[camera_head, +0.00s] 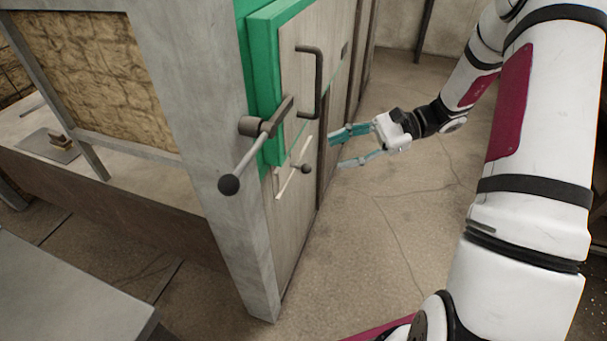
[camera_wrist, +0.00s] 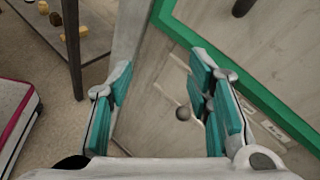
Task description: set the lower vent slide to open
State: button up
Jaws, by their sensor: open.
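The lower vent slide shows as a dark round knob (camera_head: 305,169) by a pale slanted strip (camera_head: 291,177), low on the grey door panel. My gripper (camera_head: 341,149) has teal finger pads and is open and empty. In the head view it is just right of the knob, apart from it, with its fingers pointing toward the panel. In the wrist view the gripper (camera_wrist: 163,75) spreads its fingers widely. I cannot tell the slide's setting.
Above the slide, a lever with a dark ball (camera_head: 229,185) sticks out from the green-framed door (camera_head: 263,90). A dark bar handle (camera_head: 318,85) is higher up. A grey post (camera_head: 215,130) stands left of it. Open concrete floor (camera_head: 400,215) lies to the right.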

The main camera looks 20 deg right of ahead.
aim_at(306, 167)
jog(key=w+d+f+m+t+y+b, duration=0.1)
jog(key=w+d+f+m+t+b, duration=0.15)
jog(key=f, duration=0.45)
jog(key=w+d+f+m+t+y+b, duration=0.1)
jog(key=w+d+f+m+t+b, duration=0.2)
jog(key=f, duration=0.4)
jog(key=x, duration=0.4)
jog(key=b+x, duration=0.1)
jog(key=x, duration=0.7)
jog(key=shift+s+a+r, duration=0.1)
jog(key=shift+s+r, duration=0.15)
jog(key=shift+r, duration=0.1)
grip_shut()
